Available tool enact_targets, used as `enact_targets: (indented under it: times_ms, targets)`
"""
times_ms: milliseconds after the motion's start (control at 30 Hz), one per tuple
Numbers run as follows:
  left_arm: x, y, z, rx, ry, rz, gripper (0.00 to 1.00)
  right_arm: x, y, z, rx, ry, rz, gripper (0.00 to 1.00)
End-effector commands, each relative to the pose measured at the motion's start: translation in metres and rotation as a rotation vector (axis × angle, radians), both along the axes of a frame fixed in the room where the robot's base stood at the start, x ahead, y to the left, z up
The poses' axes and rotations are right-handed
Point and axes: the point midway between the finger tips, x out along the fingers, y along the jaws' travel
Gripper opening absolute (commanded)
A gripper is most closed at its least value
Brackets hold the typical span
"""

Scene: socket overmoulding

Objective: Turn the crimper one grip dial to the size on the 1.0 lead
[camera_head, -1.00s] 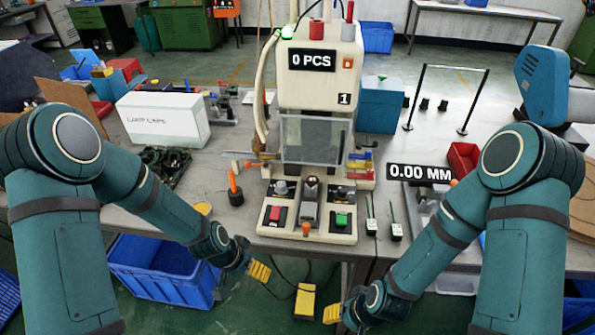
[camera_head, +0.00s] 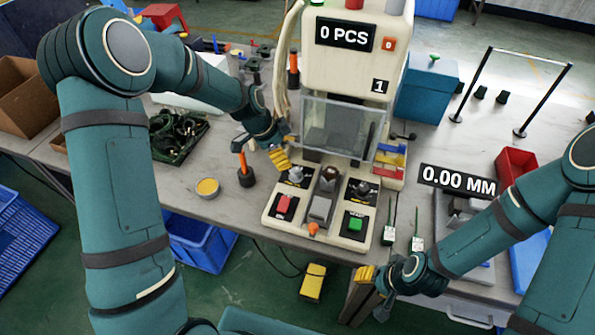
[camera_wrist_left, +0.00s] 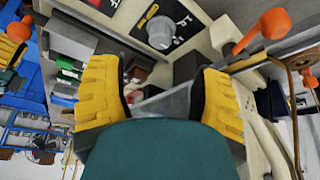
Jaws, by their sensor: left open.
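The crimper (camera_head: 345,70) is a beige machine marked 1, with a "0 PCS" display. Two grey dials stand on its front base, a left one (camera_head: 296,175) and a right one (camera_head: 361,188). I cannot read their settings. My left gripper (camera_head: 280,158) is just behind and left of the left dial, apart from it. In the left wrist view, its yellow fingers are spread and empty (camera_wrist_left: 160,98), with a grey dial (camera_wrist_left: 160,32) beyond them. My right gripper (camera_head: 367,274) is in front of the crimper's right corner; its opening is unclear.
Red (camera_head: 285,204) and green (camera_head: 355,223) buttons sit at the crimper's front. An orange-handled tool (camera_head: 243,163) stands in a dark base on the left, near a yellow-filled tin (camera_head: 207,187). A clear guard (camera_head: 342,127) covers the crimper's middle. A 0.00 MM readout (camera_head: 458,180) is at right.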

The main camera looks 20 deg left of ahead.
Motion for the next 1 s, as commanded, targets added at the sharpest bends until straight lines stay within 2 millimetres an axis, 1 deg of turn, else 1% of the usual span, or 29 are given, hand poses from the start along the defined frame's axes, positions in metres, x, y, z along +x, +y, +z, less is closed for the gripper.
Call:
enact_targets:
  times_ms: [33,200,400,500,700,933,967,1000]
  targets:
    - [0.001,-0.005,-0.012,-0.001,0.003,-0.002,0.64,0.000,0.000,-0.003,0.000,0.001,0.000,0.47]
    - [0.007,-0.016,-0.043,0.000,0.005,-0.001,0.64,-0.002,0.000,-0.007,0.000,0.004,0.003,0.47]
    - [0.013,-0.027,-0.073,0.000,0.002,-0.001,0.64,-0.003,0.000,-0.011,0.002,0.007,0.005,0.47]
    - [0.016,-0.031,-0.083,0.000,0.001,0.000,0.64,-0.003,0.000,-0.012,0.002,0.006,0.004,0.47]
    - [0.018,-0.034,-0.091,0.000,-0.001,0.000,0.64,-0.002,0.000,-0.013,0.001,0.004,0.005,0.47]
    - [0.018,-0.034,-0.091,0.000,-0.001,0.000,0.64,-0.002,0.000,-0.013,0.001,0.005,0.004,0.47]
    - [0.018,-0.034,-0.091,0.000,0.000,0.001,0.66,-0.002,0.000,-0.013,0.001,0.005,0.004,0.47]
    - [0.018,-0.034,-0.091,0.000,0.000,0.001,0.52,-0.002,0.000,-0.013,0.001,0.005,0.004,0.47]
